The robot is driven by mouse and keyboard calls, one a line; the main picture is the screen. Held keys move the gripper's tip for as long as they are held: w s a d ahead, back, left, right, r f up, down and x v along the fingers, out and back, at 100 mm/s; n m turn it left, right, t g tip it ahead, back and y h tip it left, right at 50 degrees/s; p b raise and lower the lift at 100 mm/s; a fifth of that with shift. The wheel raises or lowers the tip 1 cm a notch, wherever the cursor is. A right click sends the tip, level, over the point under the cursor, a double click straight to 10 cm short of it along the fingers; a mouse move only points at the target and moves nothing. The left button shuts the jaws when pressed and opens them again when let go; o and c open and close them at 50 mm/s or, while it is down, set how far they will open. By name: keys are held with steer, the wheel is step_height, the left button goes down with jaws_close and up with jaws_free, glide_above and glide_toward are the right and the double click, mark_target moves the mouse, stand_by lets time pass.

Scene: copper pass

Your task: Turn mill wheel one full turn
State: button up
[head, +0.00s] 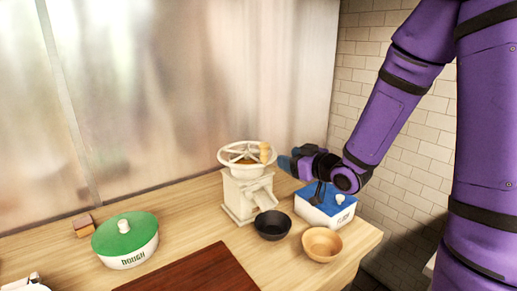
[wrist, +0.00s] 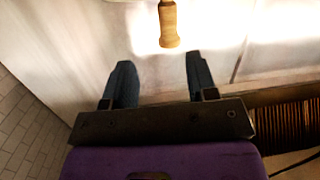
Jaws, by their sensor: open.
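The mill (head: 243,192) is a pale block with a spout, standing on the wooden counter. Its white spoked wheel (head: 237,155) lies flat on top. A wooden knob (head: 265,152) stands at the right side of the wheel. In the wrist view the knob (wrist: 169,24) shows beyond the fingertips, roughly in line with the gap between them. My gripper (head: 287,163) is just right of the knob, above the flour box. In the wrist view its two blue fingers (wrist: 158,80) are apart with nothing between them. The rest of the wheel is not clear in the wrist view.
A black bowl (head: 272,226) and a wooden bowl (head: 322,244) stand in front of the mill. The white flour box (head: 325,208) with blue lid is below my gripper. A green-lidded dough pot (head: 125,243) and a brown board (head: 195,275) lie to the left.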

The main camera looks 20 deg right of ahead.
mark_target(267, 152)
steer(key=w+a, duration=0.2)
steer(key=w, duration=0.1)
steer(key=w+a+y, duration=0.1)
steer(key=w+a, duration=0.1)
steer(key=w, duration=0.1)
steer(key=w+a+y, duration=0.1)
steer(key=w+a, duration=0.1)
steer(key=w, duration=0.2)
steer(key=shift+f+t, duration=0.4)
jaws_close()
